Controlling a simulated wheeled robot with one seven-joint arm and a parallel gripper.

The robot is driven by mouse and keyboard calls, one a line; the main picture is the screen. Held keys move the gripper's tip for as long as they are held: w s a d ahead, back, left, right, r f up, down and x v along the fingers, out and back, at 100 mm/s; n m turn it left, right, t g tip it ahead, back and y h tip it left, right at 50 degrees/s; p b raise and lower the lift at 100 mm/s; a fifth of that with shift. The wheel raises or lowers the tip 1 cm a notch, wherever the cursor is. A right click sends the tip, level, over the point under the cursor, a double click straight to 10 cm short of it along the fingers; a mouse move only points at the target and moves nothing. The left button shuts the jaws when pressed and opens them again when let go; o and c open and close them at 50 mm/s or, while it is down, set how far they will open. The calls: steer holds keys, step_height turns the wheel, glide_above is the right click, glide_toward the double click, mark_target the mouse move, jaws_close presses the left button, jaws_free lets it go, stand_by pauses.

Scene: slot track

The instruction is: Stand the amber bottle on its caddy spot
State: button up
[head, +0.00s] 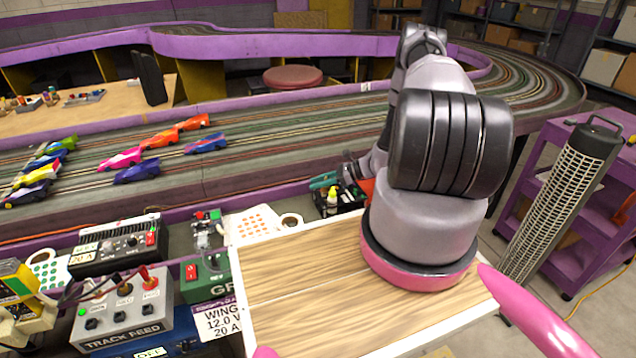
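A small black caddy (352,197) stands at the back edge of the wooden board, just left of my arm. A small yellow bottle with a pale top (332,199) stands upright at its left part; I cannot tell whether it is the amber bottle. Teal handles (323,181) stick out behind it, and something orange-red shows at its right. My arm hides the caddy's right side. My gripper is mostly hidden behind my arm; a dark grey piece (347,166) above the caddy may be part of it. Its fingers and anything held cannot be made out.
The wooden board (290,310) is bare left of my arm. Power boxes (125,315) and a green unit (208,280) crowd the left. The slot track (270,150) with several toy cars lies behind. A tall perforated heater-like column (565,200) and purple cart (590,225) stand right.

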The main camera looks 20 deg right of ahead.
steer(key=o, duration=0.4)
steer(key=shift+c, duration=0.2)
steer(key=shift+r, duration=0.1)
steer(key=v, duration=1.2)
steer(key=shift+r, duration=0.15)
steer(key=s+a+r+n+g+h, duration=0.1)
steer(key=a+r+n+g+h, duration=0.3)
steer(key=r, duration=1.3)
steer(key=a+r+n+h, duration=0.1)
steer(key=a+r+n, duration=0.45)
steer(key=r, duration=1.05)
steer(key=s+a+r+n+t+h, duration=0.2)
steer(key=s+a+r+n+t, duration=0.1)
steer(key=s+r, duration=0.7)
steer(key=s+a+r+n+t+h, duration=0.2)
steer(key=s+r+n, duration=0.4)
steer(key=s+r, duration=0.4)
steer(key=shift+s+a+t+h, duration=0.4)
steer(key=shift+s+a+h, duration=0.4)
steer(key=shift+s+a, duration=0.45)
steer(key=shift+w, duration=0.1)
